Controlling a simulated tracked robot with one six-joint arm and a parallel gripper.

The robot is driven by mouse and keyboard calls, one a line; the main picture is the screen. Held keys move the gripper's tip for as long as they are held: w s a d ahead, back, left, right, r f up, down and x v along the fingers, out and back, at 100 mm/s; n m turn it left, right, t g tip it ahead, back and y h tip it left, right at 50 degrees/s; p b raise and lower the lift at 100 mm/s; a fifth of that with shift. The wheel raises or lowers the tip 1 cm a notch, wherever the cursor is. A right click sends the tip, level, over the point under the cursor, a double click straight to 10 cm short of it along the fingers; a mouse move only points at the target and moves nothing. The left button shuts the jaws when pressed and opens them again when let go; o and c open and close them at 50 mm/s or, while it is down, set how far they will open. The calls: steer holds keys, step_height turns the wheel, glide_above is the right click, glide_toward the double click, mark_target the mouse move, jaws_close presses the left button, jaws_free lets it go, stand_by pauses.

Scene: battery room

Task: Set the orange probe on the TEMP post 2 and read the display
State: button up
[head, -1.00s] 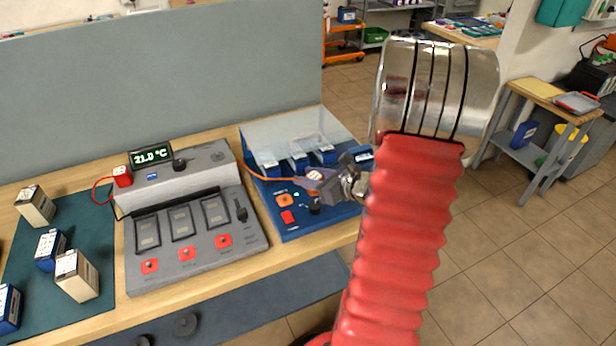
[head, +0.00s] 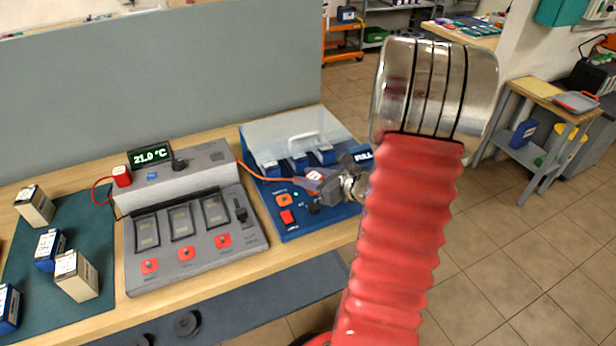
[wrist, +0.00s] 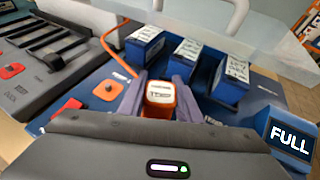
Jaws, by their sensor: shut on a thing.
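My gripper (head: 318,181) is over the blue charger unit and is shut on the orange probe (wrist: 160,98). In the wrist view the probe sits between the two fingers, with a pale labelled top and orange sides. An orange cable (head: 255,174) runs toward it from the grey console. An orange square pad (head: 284,199) with a small round centre is on the charger, left of the gripper; it also shows in the wrist view (wrist: 108,90). I cannot read which post is number 2. The probe's lower end is hidden. The console display (head: 152,155) reads 21.0 °C.
Blue batteries (wrist: 188,60) stand in the charger behind the probe, under a raised clear lid (head: 285,130) with a handle. A display at the right (wrist: 290,138) reads FULL. The grey console (head: 190,230) is left; several boxes lie on a green mat (head: 100,215).

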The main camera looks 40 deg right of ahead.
steer(key=shift+f, duration=0.5)
steer(key=o, duration=0.9)
steer(key=shift+v, duration=5.5)
steer(key=shift+a, duration=0.1)
